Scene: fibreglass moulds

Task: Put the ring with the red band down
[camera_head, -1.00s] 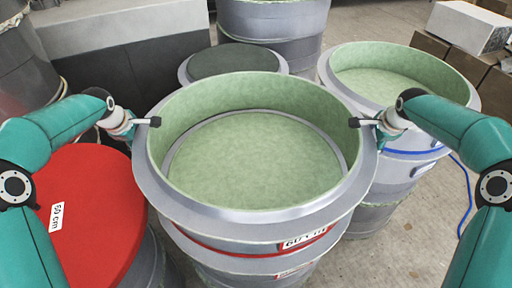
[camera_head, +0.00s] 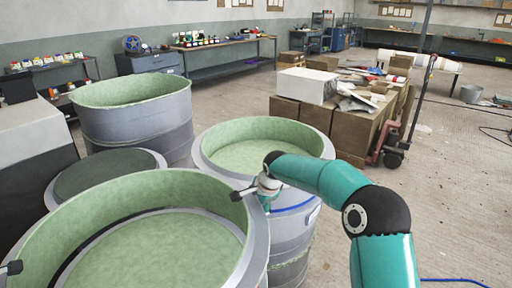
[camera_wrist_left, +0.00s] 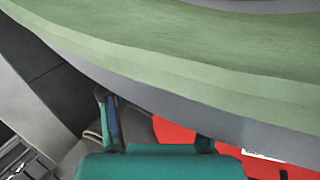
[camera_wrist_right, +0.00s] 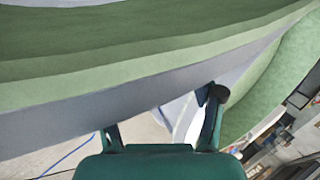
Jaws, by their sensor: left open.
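The ring (camera_head: 255,240), grey outside and pale green inside, is at the lower left of the head view, partly cut off. Its red band is out of view there now. The ring's wall fills the top of the left wrist view (camera_wrist_left: 170,95) and the right wrist view (camera_wrist_right: 100,105). My right gripper (camera_head: 243,193) is at the ring's right rim. Its fingers (camera_wrist_right: 162,115) are apart with nothing between them. My left gripper (camera_head: 12,268) barely shows at the left edge, near the ring's left rim. Its fingers (camera_wrist_left: 155,125) are apart and empty.
A green-lined mould (camera_head: 308,140) with a blue band stands right behind the ring. A tall mould (camera_head: 140,125) and a dark-topped one (camera_head: 105,172) stand behind it. A red lid (camera_wrist_left: 175,135) lies below my left gripper.

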